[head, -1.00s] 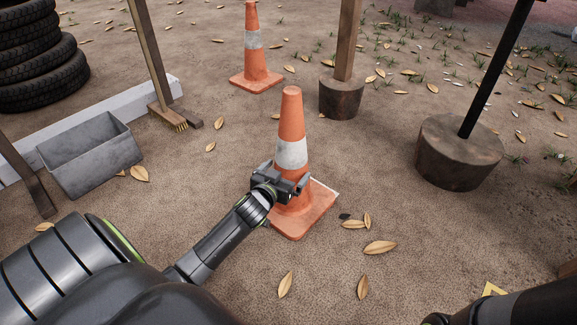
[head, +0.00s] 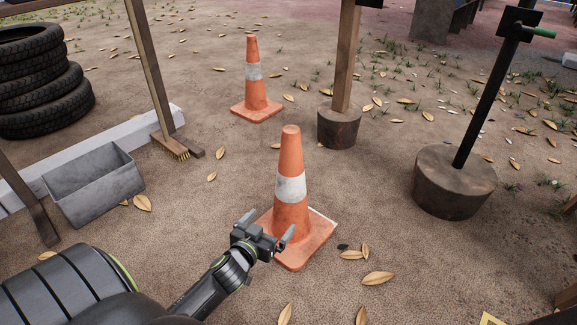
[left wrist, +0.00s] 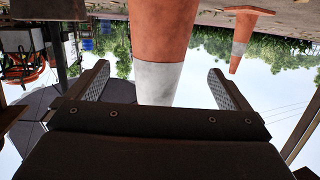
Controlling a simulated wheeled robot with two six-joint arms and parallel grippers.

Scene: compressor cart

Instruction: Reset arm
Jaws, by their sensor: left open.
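My left gripper (head: 268,230) is open in the head view, just in front of the near orange traffic cone (head: 290,165) with its white band. Its fingers are spread and hold nothing. In the left wrist view the two fingers (left wrist: 162,90) stand apart, with the cone (left wrist: 160,30) showing upside down between and beyond them. The cone stands upright on the dirt on its square base. Whether a finger touches the cone I cannot tell. My right gripper is not in view.
A second cone (head: 254,85) stands farther back. A grey metal bin (head: 95,185), a broom (head: 168,146) and stacked tires (head: 40,85) are at the left. A wooden post in a round base (head: 338,127) and a black pole in a stump (head: 452,185) stand right of the cones.

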